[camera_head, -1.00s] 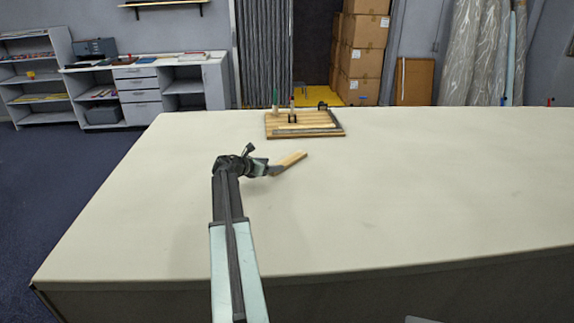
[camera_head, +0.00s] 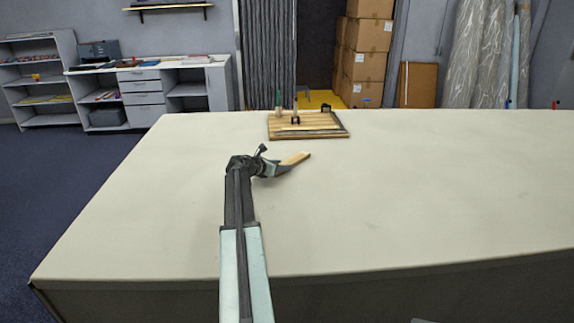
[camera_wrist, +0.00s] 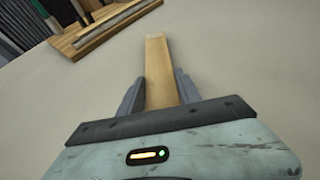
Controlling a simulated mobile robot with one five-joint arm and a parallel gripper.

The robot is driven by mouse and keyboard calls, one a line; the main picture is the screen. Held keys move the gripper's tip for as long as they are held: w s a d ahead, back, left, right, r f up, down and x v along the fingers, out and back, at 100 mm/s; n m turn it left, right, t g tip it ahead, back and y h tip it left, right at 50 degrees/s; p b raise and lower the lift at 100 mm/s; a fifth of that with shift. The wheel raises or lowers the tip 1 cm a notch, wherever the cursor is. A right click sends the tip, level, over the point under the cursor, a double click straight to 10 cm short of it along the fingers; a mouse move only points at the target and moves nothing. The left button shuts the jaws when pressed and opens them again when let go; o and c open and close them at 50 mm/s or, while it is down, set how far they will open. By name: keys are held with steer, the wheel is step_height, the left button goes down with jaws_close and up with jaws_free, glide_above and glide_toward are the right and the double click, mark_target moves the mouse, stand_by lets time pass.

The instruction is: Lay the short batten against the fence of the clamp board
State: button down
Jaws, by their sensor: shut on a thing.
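My gripper (camera_head: 279,168) is shut on the short batten (camera_head: 296,158), a pale wooden strip, over the middle-left of the table. In the wrist view the batten (camera_wrist: 157,62) sticks out forward from between the two dark fingers of my gripper (camera_wrist: 158,88). The clamp board (camera_head: 318,133) lies flat near the table's far edge, beyond the batten and apart from it. A dark grey bar lies along the board's near side, and a pale wooden strip rests on the board. The board (camera_wrist: 82,48) also shows at the top left of the wrist view.
The cream cloth table (camera_head: 400,200) is bare between my gripper and the board and far to the right. Upright clamp parts with a green handle (camera_head: 278,97) stand at the board's back left. Shelves and stacked boxes (camera_head: 365,50) stand beyond the table.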

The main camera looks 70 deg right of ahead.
steer(key=shift+r+p, duration=0.45)
steer(key=shift+r, duration=0.05)
step_height(320, 180, up, 3)
steer(key=p, duration=0.3)
steer(key=shift+r, duration=0.1)
steer(key=s+a, duration=0.1)
steer(key=a, duration=0.4)
steer(key=s+a, duration=0.2)
steer(key=a, duration=0.3)
steer(key=s+a+r+p, duration=0.1)
steer(key=s+a, duration=0.1)
steer(key=a, duration=0.3)
steer(key=shift+s, duration=0.25)
step_height(320, 180, up, 5)
steer(key=p, duration=0.5)
steer(key=shift+r, duration=0.15)
steer(key=f+b, duration=0.5)
steer(key=shift+a+f, duration=0.2)
steer(key=shift+f, duration=0.15)
steer(key=shift+r, duration=0.15)
steer(key=w+d, duration=0.1)
steer(key=d, duration=0.4)
steer(key=w+d, duration=0.2)
steer(key=d, duration=0.2)
steer(key=w+d+f+b, duration=0.1)
steer(key=w+d, duration=0.1)
steer(key=d, duration=0.3)
steer(key=shift+w+d+f, duration=0.1)
steer(key=shift+w+d, duration=0.05)
steer(key=shift+d, duration=0.15)
